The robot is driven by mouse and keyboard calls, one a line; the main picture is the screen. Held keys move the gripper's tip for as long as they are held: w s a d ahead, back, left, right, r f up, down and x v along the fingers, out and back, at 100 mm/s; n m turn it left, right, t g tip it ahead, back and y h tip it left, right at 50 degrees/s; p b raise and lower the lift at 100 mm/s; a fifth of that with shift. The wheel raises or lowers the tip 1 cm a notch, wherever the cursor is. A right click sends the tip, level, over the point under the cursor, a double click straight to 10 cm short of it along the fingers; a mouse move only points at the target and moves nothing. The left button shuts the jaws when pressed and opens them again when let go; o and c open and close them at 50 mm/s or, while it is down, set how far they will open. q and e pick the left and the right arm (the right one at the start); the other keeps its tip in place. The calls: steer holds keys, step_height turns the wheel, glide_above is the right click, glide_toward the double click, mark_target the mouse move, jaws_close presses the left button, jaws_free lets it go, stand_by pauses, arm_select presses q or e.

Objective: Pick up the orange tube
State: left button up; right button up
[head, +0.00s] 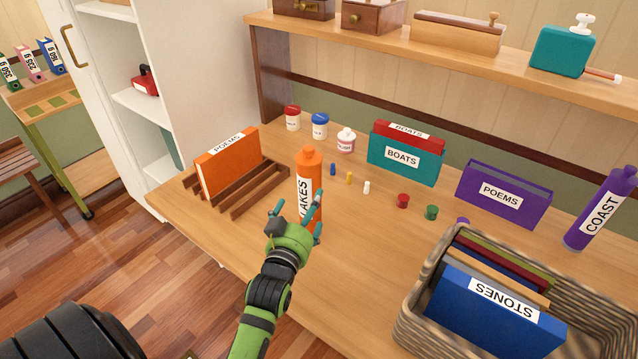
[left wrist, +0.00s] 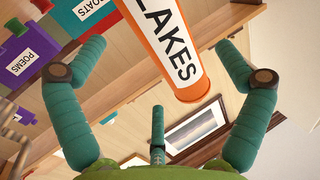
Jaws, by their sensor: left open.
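The orange tube (head: 308,160), with a white label reading LAKES, stands upright on the wooden desk. My left gripper (head: 300,212) is open right in front of it and hides part of its lower body. In the left wrist view, the tube (left wrist: 165,40) shows between the two spread side fingers of the gripper (left wrist: 157,75). A gap shows on each side of the tube, and the third finger is below its orange end. I cannot tell how deep the tube sits between the fingers. My right gripper is not in view.
An orange POEMS box (head: 228,163) sits in a wooden rack (head: 250,198) on the left. Small coloured pegs and jars stand behind and right of the tube. A wicker basket (head: 410,318) is at front right, a purple tube (head: 600,210) at far right. The desk's front middle is clear.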

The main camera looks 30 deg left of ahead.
mark_target(311, 195)
arm_select(q)
steer(key=shift+w+a+r, duration=0.15)
steer(key=shift+w+r, duration=0.1)
steer(key=shift+w, duration=0.15)
steer(key=shift+w+r, duration=0.15)
steer(key=shift+w, duration=0.05)
steer(key=shift+p+x, duration=0.4)
steer(key=shift+x, duration=0.6)
steer(key=shift+w+a+f, duration=0.2)
steer(key=shift+w, duration=0.35)
steer(key=shift+w+a+f, duration=0.15)
steer(key=shift+w+f, duration=0.05)
steer(key=shift+w, duration=0.4)
steer(key=shift+w+a+f, duration=0.1)
steer(key=shift+w+a, duration=0.05)
steer(key=shift+w, duration=0.35)
steer(key=c, duration=1.1)
steer(key=shift+c, duration=0.8)
steer(key=shift+p, duration=0.3)
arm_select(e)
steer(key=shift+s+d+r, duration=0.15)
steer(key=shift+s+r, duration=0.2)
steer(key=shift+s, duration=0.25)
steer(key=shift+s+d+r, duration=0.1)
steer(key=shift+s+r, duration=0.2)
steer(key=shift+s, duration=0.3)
